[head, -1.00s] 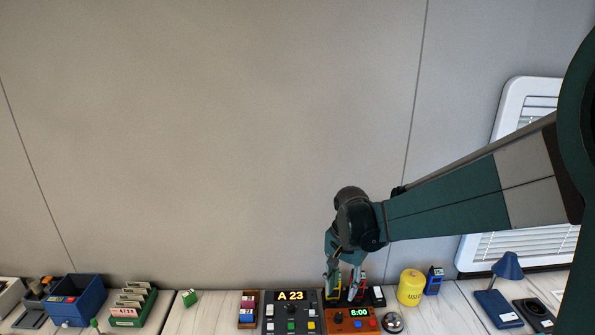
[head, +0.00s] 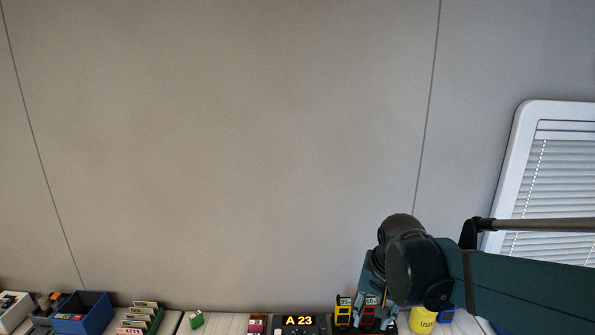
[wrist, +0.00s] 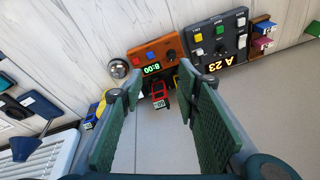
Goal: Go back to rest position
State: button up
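My gripper (wrist: 162,95) shows in the wrist view with its two green ribbed fingers spread apart and nothing between them. In the head view my gripper (head: 378,298) hangs at the lower right, in front of the wall and by the back of the counter. Beyond the fingers in the wrist view are a red device (wrist: 159,93) and the orange-brown clock box (wrist: 157,57) reading 8:00. In the head view the red device (head: 368,311) and a yellow device (head: 343,311) stand just left of and below my gripper.
The dark panel reading A 23 (head: 299,322) stands on the counter. A yellow canister (head: 422,320) is close to my arm. A blue bin (head: 84,312) and a card tray (head: 141,318) are at left. A silver bell (wrist: 118,68) sits beside the clock. The wall above is clear.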

jog(key=s+d+r+n+t, duration=0.1)
jog(key=s+n+t, duration=0.1)
jog(key=s, duration=0.5)
jog(key=s+d+r+n+t, duration=0.2)
jog(key=s, duration=0.5)
jog(key=shift+r, duration=0.25)
dwell(3.1)
